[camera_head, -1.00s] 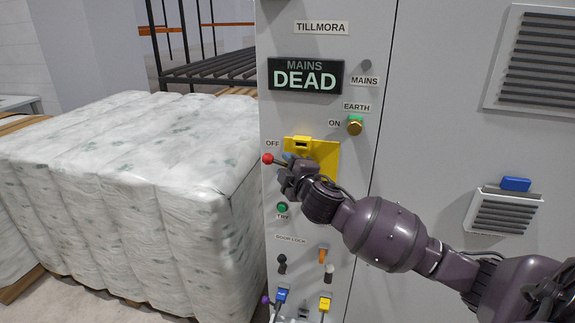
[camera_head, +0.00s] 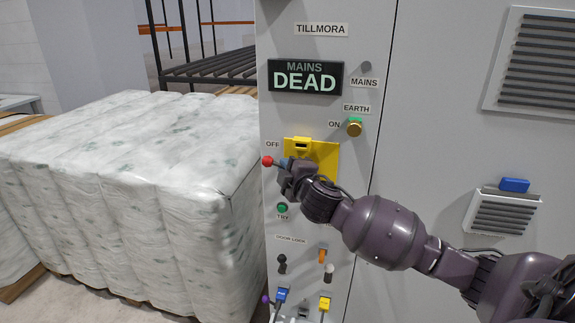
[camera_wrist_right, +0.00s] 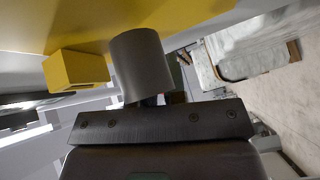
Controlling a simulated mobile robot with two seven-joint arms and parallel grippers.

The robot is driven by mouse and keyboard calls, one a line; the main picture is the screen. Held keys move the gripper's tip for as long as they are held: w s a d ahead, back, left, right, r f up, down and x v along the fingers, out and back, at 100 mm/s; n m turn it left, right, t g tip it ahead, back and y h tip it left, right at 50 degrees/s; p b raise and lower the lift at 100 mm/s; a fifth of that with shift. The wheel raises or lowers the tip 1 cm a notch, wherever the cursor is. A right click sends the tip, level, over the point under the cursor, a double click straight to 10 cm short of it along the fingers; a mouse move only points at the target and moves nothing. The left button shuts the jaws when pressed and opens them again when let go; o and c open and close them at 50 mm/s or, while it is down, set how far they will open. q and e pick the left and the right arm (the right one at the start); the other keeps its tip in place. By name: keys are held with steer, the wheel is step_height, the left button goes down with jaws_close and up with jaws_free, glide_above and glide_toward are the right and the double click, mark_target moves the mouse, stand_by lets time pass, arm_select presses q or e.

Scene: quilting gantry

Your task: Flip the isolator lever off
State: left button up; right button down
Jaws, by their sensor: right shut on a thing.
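The isolator lever (camera_head: 268,161) has a red ball end, which points left below the OFF label (camera_head: 272,145) on the grey cabinet. Its yellow plate (camera_head: 326,158) with a raised yellow block (camera_head: 298,144) lies behind it. My right gripper (camera_head: 287,171) is shut on the lever just right of the ball; the fingers hide much of the shaft. The right wrist view shows the yellow plate (camera_wrist_right: 165,17), the yellow block (camera_wrist_right: 76,71) and a grey cylinder (camera_wrist_right: 138,62) close up. The contact itself is not clear there. My left gripper is not in view.
A MAINS DEAD display (camera_head: 305,78) is above. A brass EARTH knob (camera_head: 354,127) is at upper right, and a green TRY button (camera_head: 282,208) is just below my gripper. Small door-lock levers and keys sit lower. A wrapped white stack (camera_head: 130,175) stands close on the left.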

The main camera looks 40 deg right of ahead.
steer(key=shift+p, duration=0.35)
steer(key=shift+f+n+g, duration=0.2)
steer(key=shift+n+g, duration=0.3)
steer(key=shift+f+n, duration=0.35)
steer(key=shift+n, duration=0.05)
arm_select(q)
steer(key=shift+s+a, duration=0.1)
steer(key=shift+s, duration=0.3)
arm_select(e)
steer(key=c, duration=1.2)
jaws_free()
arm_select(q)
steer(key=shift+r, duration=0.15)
arm_select(e)
steer(key=shift+s, duration=0.1)
arm_select(q)
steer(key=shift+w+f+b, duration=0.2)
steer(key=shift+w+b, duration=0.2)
steer(key=shift+b, duration=0.3)
arm_select(e)
steer(key=v, duration=1)
steer(key=shift+s+a+r, duration=0.15)
steer(key=shift+s+r, duration=0.05)
steer(key=shift+r, duration=0.1)
